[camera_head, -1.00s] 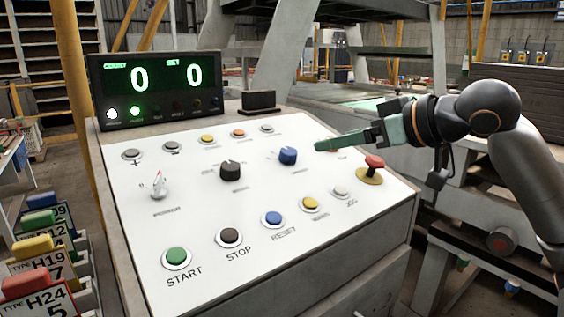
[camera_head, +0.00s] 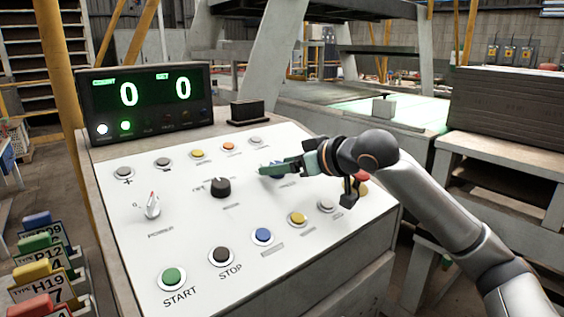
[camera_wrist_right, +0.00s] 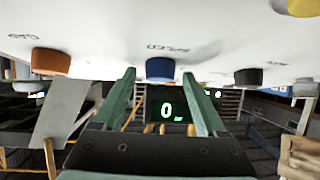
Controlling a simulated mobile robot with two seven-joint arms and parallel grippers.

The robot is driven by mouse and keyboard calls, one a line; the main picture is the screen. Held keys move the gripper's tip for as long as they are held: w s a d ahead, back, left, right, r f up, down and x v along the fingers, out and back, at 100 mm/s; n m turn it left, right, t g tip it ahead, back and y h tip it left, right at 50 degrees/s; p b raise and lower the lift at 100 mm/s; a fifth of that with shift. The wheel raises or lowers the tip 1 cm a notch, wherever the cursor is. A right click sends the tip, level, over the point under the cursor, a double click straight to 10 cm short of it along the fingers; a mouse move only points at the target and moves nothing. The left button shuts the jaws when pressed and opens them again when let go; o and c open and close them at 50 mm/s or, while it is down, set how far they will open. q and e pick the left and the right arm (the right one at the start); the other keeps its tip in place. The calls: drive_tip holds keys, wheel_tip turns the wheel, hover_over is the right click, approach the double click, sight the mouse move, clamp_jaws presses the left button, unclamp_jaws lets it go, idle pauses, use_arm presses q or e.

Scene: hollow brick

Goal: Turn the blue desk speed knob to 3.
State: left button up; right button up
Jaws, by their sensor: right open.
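The blue speed knob (camera_wrist_right: 160,68) shows in the right wrist view, on the white panel, which hangs along the top of that picture. It sits between the tips of my right gripper (camera_wrist_right: 159,78), with a finger on each side and small gaps visible. In the head view my right gripper (camera_head: 264,170) reaches over the panel from the right and mostly covers the blue knob (camera_head: 276,163). The pointer and scale of the knob are hidden. My right gripper is open. My left gripper is not in view.
A black knob (camera_head: 220,187) stands left of the gripper. A red mushroom button (camera_head: 361,177) is partly behind my wrist. Several push buttons line the panel, including a blue one (camera_head: 262,236). The display (camera_head: 150,98) reads 0 and 0.

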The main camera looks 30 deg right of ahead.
drive_tip(key=shift+w, duration=0.1)
drive_tip(key=shift+c, duration=0.3)
clamp_jaws()
